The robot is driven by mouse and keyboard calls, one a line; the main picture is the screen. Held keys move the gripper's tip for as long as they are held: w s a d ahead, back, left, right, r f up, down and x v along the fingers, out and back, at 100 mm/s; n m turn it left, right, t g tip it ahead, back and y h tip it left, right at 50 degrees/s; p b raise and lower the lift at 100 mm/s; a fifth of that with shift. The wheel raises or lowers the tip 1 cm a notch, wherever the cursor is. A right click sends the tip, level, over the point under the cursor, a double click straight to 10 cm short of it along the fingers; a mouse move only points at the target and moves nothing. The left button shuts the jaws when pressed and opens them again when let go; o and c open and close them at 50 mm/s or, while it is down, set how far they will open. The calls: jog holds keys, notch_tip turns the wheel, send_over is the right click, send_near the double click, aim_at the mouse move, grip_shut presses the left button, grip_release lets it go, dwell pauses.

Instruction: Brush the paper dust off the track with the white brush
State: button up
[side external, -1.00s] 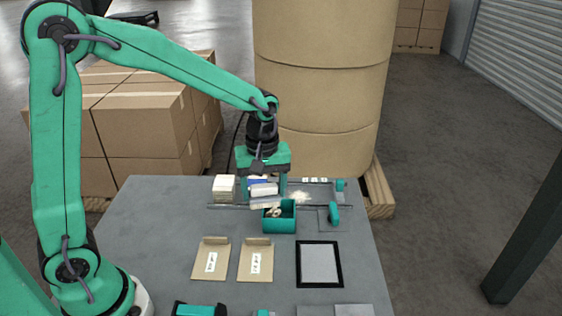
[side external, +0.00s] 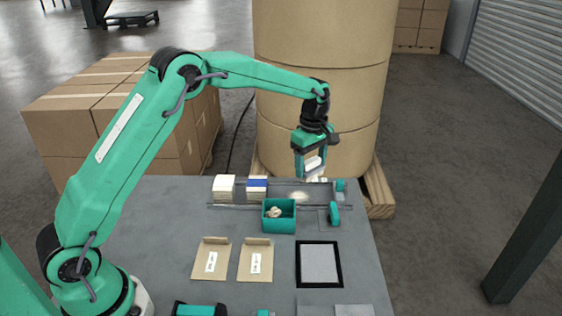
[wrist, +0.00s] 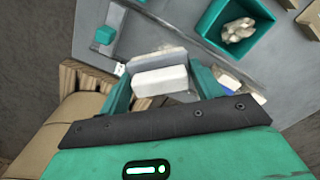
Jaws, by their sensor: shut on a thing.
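The white brush (side external: 313,164) is between the fingers of my gripper (side external: 309,174), which is shut on it. It also shows as a white block (wrist: 160,81) in the wrist view. My gripper is over the back right part of the grey track (side external: 325,195), with the brush tilted. Pale paper dust (side external: 298,196) lies on the track, left of and below the brush in the side view. I cannot tell whether the bristles touch anything.
A teal bin (side external: 279,226) with crumpled scraps stands in front of the track. White (side external: 224,188) and blue-topped (side external: 256,189) stacks stand at the track's left. A teal knob (side external: 334,213) is at the right. A big paper roll (side external: 318,100) stands behind.

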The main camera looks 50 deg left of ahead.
jog(key=shift+w+a+f+n, duration=0.15)
jog(key=shift+w+f+n, duration=0.05)
jog(key=shift+w, duration=0.3)
jog(key=shift+w+a+f+n, duration=0.1)
jog(key=shift+w+f+n, duration=0.1)
jog(key=shift+w, duration=0.25)
